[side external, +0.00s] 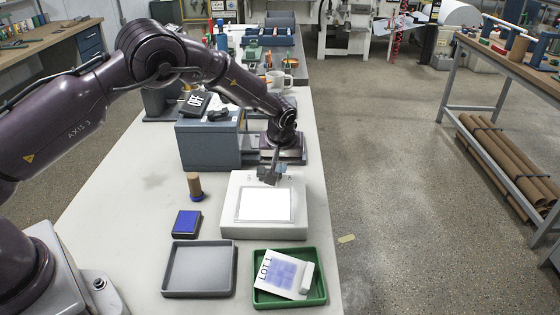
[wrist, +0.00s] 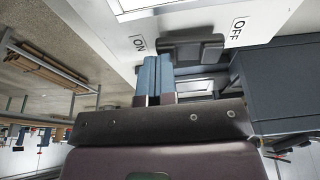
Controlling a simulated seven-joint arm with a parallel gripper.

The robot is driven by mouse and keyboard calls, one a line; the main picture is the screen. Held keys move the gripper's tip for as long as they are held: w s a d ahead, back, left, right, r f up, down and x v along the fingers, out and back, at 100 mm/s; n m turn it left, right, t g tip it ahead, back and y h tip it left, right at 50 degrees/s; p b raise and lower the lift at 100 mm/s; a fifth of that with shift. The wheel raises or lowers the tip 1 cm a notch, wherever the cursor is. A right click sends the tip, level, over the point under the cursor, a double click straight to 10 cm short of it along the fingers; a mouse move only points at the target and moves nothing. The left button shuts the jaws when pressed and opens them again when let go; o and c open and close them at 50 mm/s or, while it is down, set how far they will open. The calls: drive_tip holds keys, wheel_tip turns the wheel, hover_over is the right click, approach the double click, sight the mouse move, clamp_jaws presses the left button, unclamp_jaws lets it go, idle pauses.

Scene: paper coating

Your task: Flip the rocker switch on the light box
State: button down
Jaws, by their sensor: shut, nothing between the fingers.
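The white light box (side external: 263,232) stands on the table, its top panel (side external: 263,204) bright white. In the wrist view, the dark rocker switch (wrist: 198,48) sits on the light box between an ON label (wrist: 139,43) and an OFF label (wrist: 237,26). My gripper (side external: 270,180) is over the back edge of the light box, fingers pointing down. In the wrist view my gripper (wrist: 154,62) is shut and empty, its fingertips close to the ON end of the switch. I cannot tell whether they touch it.
A wooden-handled stamp (side external: 194,185), blue pad (side external: 187,222), grey tray (side external: 199,270) and green tray (side external: 318,297) holding a LOT 1 card (side external: 281,272) lie nearby.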

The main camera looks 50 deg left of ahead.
drive_tip(key=shift+f, duration=0.1)
drive_tip(key=shift+s+a+r, duration=0.4)
drive_tip(key=shift+s+a, duration=0.1)
idle(0.4)
drive_tip(key=w+d+v, duration=0.1)
drive_tip(key=w+v, duration=0.1)
drive_tip(key=v, duration=1.1)
drive_tip(key=shift+w+d+r, duration=0.15)
drive_tip(key=shift+w+r, duration=0.2)
drive_tip(key=shift+r, duration=0.1)
